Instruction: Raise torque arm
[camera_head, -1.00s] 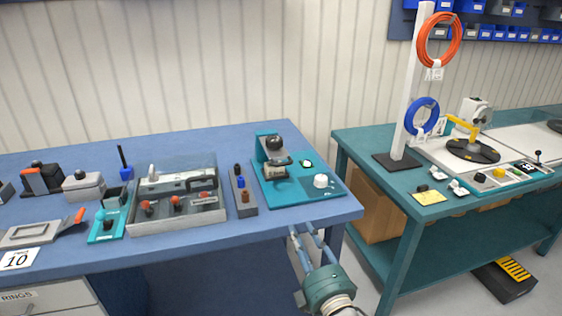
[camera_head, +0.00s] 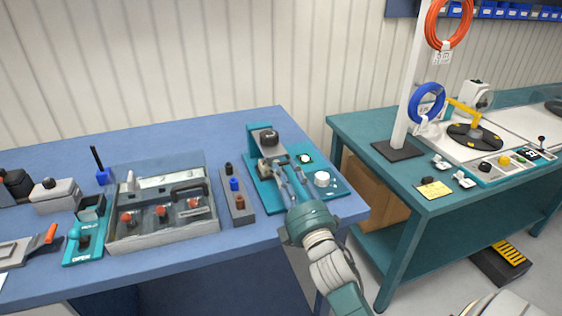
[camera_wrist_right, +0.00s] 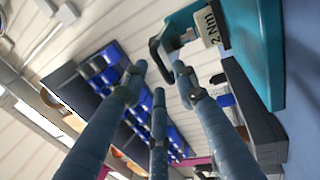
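The teal torque device (camera_head: 253,141) stands at the right end of the blue bench, with a dark round knob (camera_head: 268,138) on top. Its torque arm, a grey block marked "2 Nm" with a black handle (camera_wrist_right: 157,50), shows in the right wrist view. My right gripper (camera_head: 275,167) reaches over the teal base to the front of the device. In the wrist view its fingers (camera_wrist_right: 155,62) are spread apart near the black handle; contact cannot be made out. The gripper partly hides the arm in the head view. My left gripper is not in view.
A grey strip with pegs (camera_head: 238,204) and a grey tray (camera_head: 165,236) stand to the left. A teal table (camera_head: 350,124) with cable reels is at right.

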